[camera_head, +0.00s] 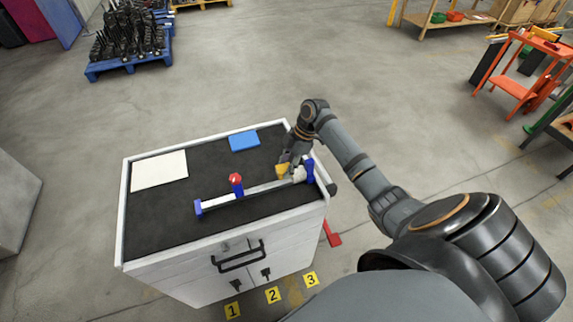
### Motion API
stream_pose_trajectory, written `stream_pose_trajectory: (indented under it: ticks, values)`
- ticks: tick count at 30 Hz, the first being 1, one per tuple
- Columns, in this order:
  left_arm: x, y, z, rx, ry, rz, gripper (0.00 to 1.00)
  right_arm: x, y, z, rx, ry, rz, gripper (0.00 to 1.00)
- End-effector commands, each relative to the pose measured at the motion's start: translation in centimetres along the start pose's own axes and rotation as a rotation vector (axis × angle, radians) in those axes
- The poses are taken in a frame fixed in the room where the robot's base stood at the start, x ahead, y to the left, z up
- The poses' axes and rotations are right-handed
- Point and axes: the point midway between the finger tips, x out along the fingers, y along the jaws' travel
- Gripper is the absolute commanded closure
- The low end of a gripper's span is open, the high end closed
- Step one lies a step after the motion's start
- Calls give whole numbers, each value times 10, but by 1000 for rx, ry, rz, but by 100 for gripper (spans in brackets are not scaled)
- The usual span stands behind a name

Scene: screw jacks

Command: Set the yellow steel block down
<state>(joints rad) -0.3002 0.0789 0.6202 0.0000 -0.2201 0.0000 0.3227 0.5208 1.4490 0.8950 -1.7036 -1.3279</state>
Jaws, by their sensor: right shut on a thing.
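The yellow steel block (281,170) shows at the tip of my right gripper (290,168), over the right part of the black cabinet top. The gripper is shut on the block and partly hides it. The block is close to a long pale bar (258,188); I cannot tell whether it touches the bar or the top. A blue jack with a red top (236,184) stands at the bar's middle. Blue pieces stand at the bar's left end (198,207) and right end (309,170). My left gripper is out of view.
The white cabinet (122,215) has a raised pale rim. A white sheet (159,170) and a flat blue object (244,140) lie on its top. The front left of the top is clear. A blue pallet of dark parts (130,62) and an orange stand (512,85) are farther off.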

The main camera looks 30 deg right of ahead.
Motion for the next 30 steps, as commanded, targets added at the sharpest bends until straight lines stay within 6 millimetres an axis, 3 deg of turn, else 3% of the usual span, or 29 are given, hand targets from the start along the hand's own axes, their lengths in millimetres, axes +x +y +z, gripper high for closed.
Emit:
stream_pose_trajectory:
  ticks: [16,17,21,30]
  values:
    - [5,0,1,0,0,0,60,10,1,4,0,0,3,100]
    - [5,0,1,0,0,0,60,11,0,4,1,0,1,58]
    - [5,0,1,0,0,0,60,11,0,4,1,0,1,39]
    - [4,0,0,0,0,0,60,9,0,4,0,0,1,39]
